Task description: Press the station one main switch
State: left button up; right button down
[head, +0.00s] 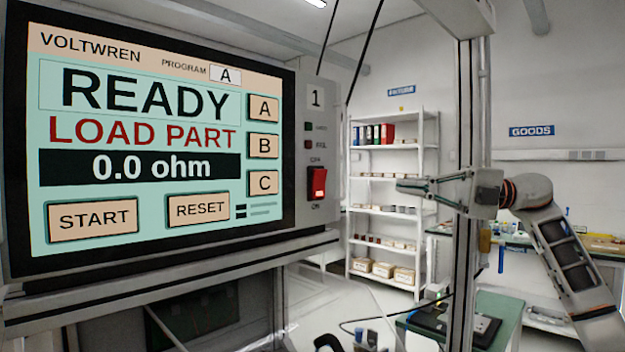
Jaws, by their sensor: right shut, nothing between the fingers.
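The station one main switch (317,184) is a red rocker on a grey panel (316,123) marked with a 1. Its lower part looks lit, and small labels stand above and below it. The screen (150,150) left of it reads READY, LOAD PART and 0.0 ohm. My right gripper (402,186) is right of the switch, apart from it, with its fingers pointing left. Its fingers are shut and empty. My left gripper is not in view.
A grey upright post (466,180) stands by my right gripper. White shelves (394,179) with folders and boxes stand at the back. A green-topped table (505,312) is at the lower right. The space between switch and gripper looks clear.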

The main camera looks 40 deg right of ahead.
jog(key=shift+w+a, duration=0.2)
jog(key=shift+a, duration=0.05)
jog(key=shift+s+d, duration=0.1)
jog(key=p, duration=0.1)
send_near(318, 177)
jog(key=a, duration=0.4)
jog(key=w+p, duration=0.1)
jog(key=w+r+p, duration=0.1)
jog(key=w, duration=0.1)
jog(key=shift+a, duration=0.1)
jog(key=shift+w+f+p, duration=0.15)
jog(key=shift+w+p, duration=0.2)
jog(key=shift+p, duration=0.05)
